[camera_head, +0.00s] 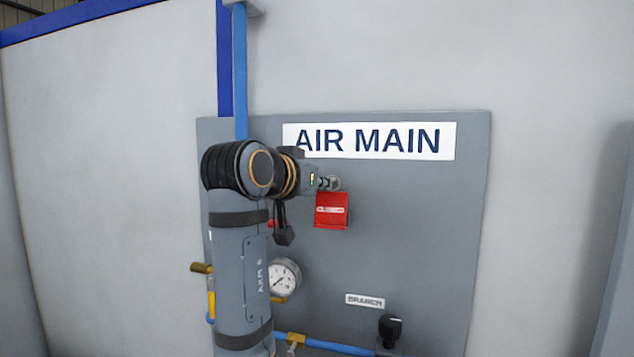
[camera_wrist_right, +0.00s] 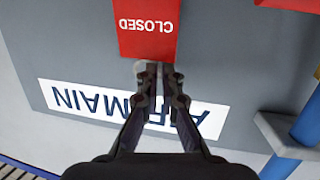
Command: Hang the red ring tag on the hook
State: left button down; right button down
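The red ring tag (camera_head: 331,210) hangs upright in front of the grey panel, just below my right gripper (camera_head: 326,183). In the right wrist view the tag (camera_wrist_right: 147,28) reads CLOSED upside down, and its top edge meets the fingertips of my right gripper (camera_wrist_right: 157,75). The fingers are close together, with a narrow gap, and appear shut on the tag's top. A small round grey metal piece (camera_head: 335,183), apparently the hook, shows on the panel at the fingertips. Whether the ring is around it is hidden. My left gripper is not in view.
The grey panel (camera_head: 430,220) carries the AIR MAIN sign (camera_head: 368,140) above the tag. Below are a gauge (camera_head: 284,277), a BRANCH label (camera_head: 365,301), a black knob (camera_head: 389,327) and blue pipe (camera_head: 340,347). My right arm covers the panel's left part.

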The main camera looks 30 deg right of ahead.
jog(key=shift+s, duration=0.15)
jog(key=c, duration=1.4)
grip_release()
jog(key=shift+r, duration=0.1)
jog(key=shift+c, duration=0.2)
jog(key=shift+s, duration=0.15)
jog(key=shift+r, duration=0.15)
